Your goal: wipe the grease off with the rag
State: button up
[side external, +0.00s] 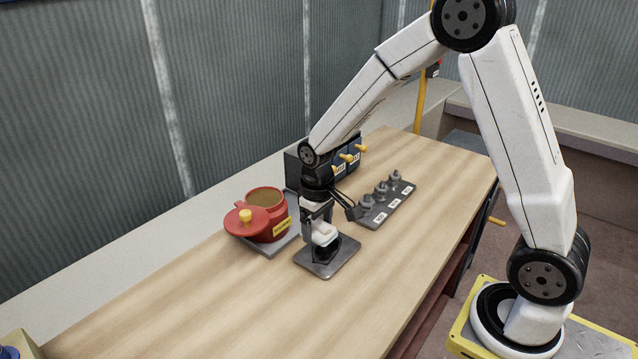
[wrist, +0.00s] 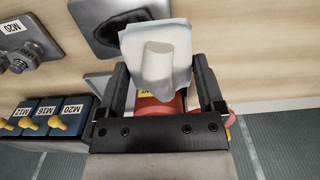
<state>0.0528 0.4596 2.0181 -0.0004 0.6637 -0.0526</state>
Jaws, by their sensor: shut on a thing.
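My gripper (side external: 318,216) points down over the bench and is shut on a white rag (side external: 325,236). In the wrist view the rag (wrist: 158,62) sits bunched between the two fingers of my gripper (wrist: 160,70). Below it is a grey square plate (side external: 315,268) with a dark grease patch (side external: 347,248) on it. The rag is right over the patch and hides part of it; I cannot tell whether they touch. In the wrist view the plate (wrist: 80,8) and the dark patch (wrist: 108,14) show at the top, beside the rag.
A red pot (side external: 273,220) with its red lid (side external: 240,221) against its side stands left of my gripper. Behind stands a dark blue box (side external: 300,165) with yellow knobs. A dark rack (side external: 375,215) with several bolts is to the right. The front bench top (side external: 200,300) is clear.

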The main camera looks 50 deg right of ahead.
send_near(340, 237)
jog(key=shift+f, duration=3.05)
jog(key=shift+a+f, duration=0.55)
jog(key=shift+f, duration=0.1)
jog(key=shift+c, duration=0.5)
jog(key=shift+a, duration=4.85)
jog(key=shift+d, duration=5.45)
notch_tip(340, 237, up, 8)
jog(key=shift+a+r, duration=0.1)
jog(key=shift+r, duration=0.1)
